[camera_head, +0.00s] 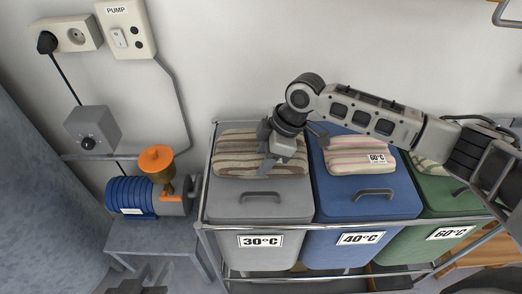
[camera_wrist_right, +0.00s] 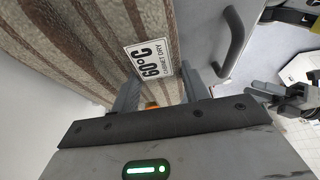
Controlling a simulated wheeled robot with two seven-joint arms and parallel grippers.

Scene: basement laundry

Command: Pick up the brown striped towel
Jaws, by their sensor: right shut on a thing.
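The brown striped towel (camera_head: 234,150) is a folded beige and brown bundle on the lid of the grey 30°C bin (camera_head: 262,206). My right gripper (camera_head: 268,166) reaches in from the right and is shut on the towel's right part. In the right wrist view the towel (camera_wrist_right: 85,40) fills the upper left, and a white 60°C tag (camera_wrist_right: 148,58) on it lies by the fingers (camera_wrist_right: 160,92). The fingertips are partly hidden by the towel. My left gripper (camera_head: 142,286) shows only in part at the bottom left edge; its jaws are unclear.
A pink striped towel (camera_head: 345,155) lies on the blue 40°C bin (camera_head: 368,207). A green 60°C bin (camera_head: 442,197) with another striped towel stands at right, partly behind my arm. A metal rail frame (camera_head: 300,222) surrounds the bins. A blue pump (camera_head: 135,196) stands left.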

